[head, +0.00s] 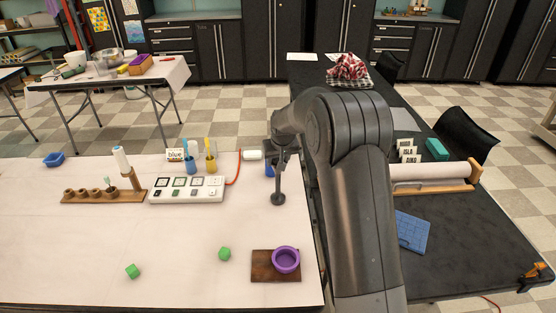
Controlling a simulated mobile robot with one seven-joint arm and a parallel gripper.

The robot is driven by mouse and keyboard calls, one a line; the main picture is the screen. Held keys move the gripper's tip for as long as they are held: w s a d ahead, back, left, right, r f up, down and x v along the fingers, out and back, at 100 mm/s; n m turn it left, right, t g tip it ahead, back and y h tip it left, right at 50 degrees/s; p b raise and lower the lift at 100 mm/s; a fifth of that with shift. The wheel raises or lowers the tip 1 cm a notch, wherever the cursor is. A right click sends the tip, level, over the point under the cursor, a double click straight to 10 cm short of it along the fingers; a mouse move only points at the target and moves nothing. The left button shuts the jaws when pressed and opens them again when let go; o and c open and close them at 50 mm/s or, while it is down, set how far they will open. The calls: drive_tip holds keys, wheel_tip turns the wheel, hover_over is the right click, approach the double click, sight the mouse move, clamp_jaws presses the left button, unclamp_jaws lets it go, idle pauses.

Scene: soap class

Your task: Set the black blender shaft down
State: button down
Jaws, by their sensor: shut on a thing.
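The black blender shaft (278,185) hangs upright below my gripper (281,160), near the right edge of the white-covered table (190,242). My gripper is shut on its upper part. The shaft's round dark foot points down; whether it touches the table or hovers just above it I cannot tell. A blue item (269,170) shows partly behind the shaft and gripper.
A white power strip (187,189) with a red cord lies mid-table. The table between shaft and board is clear.

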drive_tip(key=c, duration=0.7)
unclamp_jaws()
drive_tip(key=shift+f, duration=0.1)
drive_tip(key=s+d+f+v, duration=0.1)
drive_tip(key=s+v, duration=0.1)
drive_tip(key=v, duration=0.8)
drive_tip(key=s+d+f+v, duration=0.1)
drive_tip(key=s+v, duration=0.1)
drive_tip(key=v, duration=0.9)
drive_tip(key=s+d+r+m, duration=0.1)
drive_tip(key=s+d+r, duration=0.1)
drive_tip(key=s, duration=0.4)
drive_tip(key=s+d+r, duration=0.2)
drive_tip(key=s, duration=0.5)
drive_tip(key=shift+m+t+h, duration=0.5)
drive_tip(key=shift+m+t, duration=0.1)
drive_tip(key=shift+m, duration=0.2)
drive_tip(key=s+d+f, duration=0.1)
drive_tip(key=s, duration=0.6)
drive_tip(key=s+d+f, duration=0.1)
drive_tip(key=s, duration=0.6)
drive_tip(key=s+d+f, duration=0.1)
drive_tip(key=s, duration=0.6)
drive_tip(key=shift+s+d+f, duration=0.1)
